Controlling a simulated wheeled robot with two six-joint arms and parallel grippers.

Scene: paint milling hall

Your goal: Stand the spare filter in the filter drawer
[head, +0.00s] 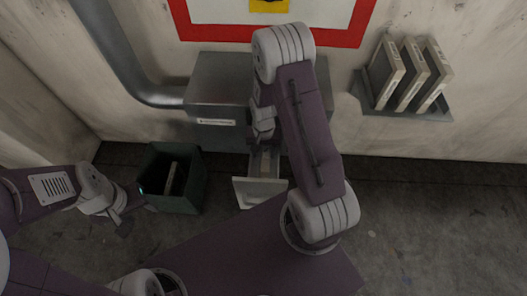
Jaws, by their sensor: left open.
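Three grey-framed filters stand on edge on a wall shelf at the right: the left one (388,76), the middle one (411,76) and the right one (435,74). I cannot tell which is the spare. The filter drawer (260,192) is pulled out below a grey metal housing (217,95). My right gripper (263,135) points down at the housing's front, above the drawer; its fingers are too hidden to show whether they hold anything. The drawer's inside is only partly visible. My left gripper (122,213) is open, left of the green bin, away from the filters.
A dark green bin (158,198) stands on the floor left of the drawer, with a flat grey piece (171,178) upright in it. The wall shelf (420,112) juts out at the right. A duct (118,52) runs into the housing. Floor at the right is clear.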

